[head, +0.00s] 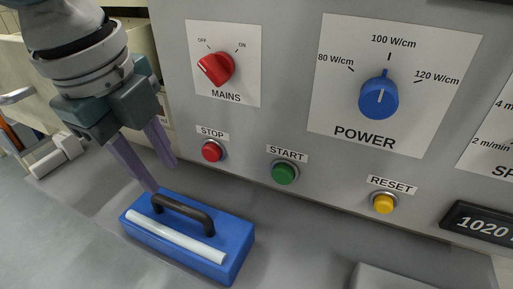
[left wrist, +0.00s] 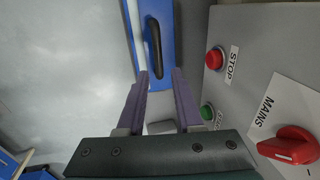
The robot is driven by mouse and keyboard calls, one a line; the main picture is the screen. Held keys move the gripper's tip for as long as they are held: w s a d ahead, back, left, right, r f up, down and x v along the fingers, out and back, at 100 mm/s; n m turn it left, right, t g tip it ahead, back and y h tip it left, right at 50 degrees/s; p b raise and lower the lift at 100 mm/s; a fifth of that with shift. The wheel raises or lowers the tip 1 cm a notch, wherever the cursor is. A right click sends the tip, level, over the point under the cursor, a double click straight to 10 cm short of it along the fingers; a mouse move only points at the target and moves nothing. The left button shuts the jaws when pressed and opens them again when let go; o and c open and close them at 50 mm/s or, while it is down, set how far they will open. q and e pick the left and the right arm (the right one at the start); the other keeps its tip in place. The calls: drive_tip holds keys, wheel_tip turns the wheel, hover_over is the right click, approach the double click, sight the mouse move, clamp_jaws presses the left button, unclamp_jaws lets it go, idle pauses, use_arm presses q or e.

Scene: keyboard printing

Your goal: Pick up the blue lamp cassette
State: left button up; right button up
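The blue lamp cassette (head: 230,254) lies flat on the grey surface below the control panel. It has a black arched handle (head: 185,214) and a white tube (head: 175,238) along its front side. My left gripper (head: 161,176) points down at the cassette's left end, its fingers apart and empty. In the left wrist view, the open fingers (left wrist: 160,73) stand either side of the line of the handle (left wrist: 153,45), near its closer end. I cannot tell whether the tips touch the cassette. My right gripper is not in view.
The upright panel behind carries a red MAINS switch (head: 216,68), a blue POWER knob (head: 378,98), and STOP (head: 212,151), START (head: 284,173) and RESET (head: 383,204) buttons. The STOP button is close to my left gripper. The grey surface (head: 60,240) left of the cassette is clear.

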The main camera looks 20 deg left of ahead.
sight(176, 204)
use_arm(q)
drive_tip(key=x, duration=0.1)
drive_tip(key=b+x, duration=0.1)
drive_tip(key=x, duration=0.3)
drive_tip(key=shift+a+f+b, duration=0.15)
drive_tip(key=shift+a+b, duration=0.15)
drive_tip(key=shift+a, duration=0.05)
drive_tip(key=b+x, duration=0.1)
drive_tip(key=x, duration=0.1)
drive_tip(key=b+x, duration=0.1)
drive_tip(key=x, duration=0.2)
drive_tip(key=shift+s+f, duration=0.2)
drive_tip(key=shift+f, duration=0.05)
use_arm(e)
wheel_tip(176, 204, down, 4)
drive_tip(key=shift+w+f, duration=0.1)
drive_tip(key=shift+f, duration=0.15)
use_arm(q)
drive_tip(key=shift+r, duration=0.1)
clamp_jaws()
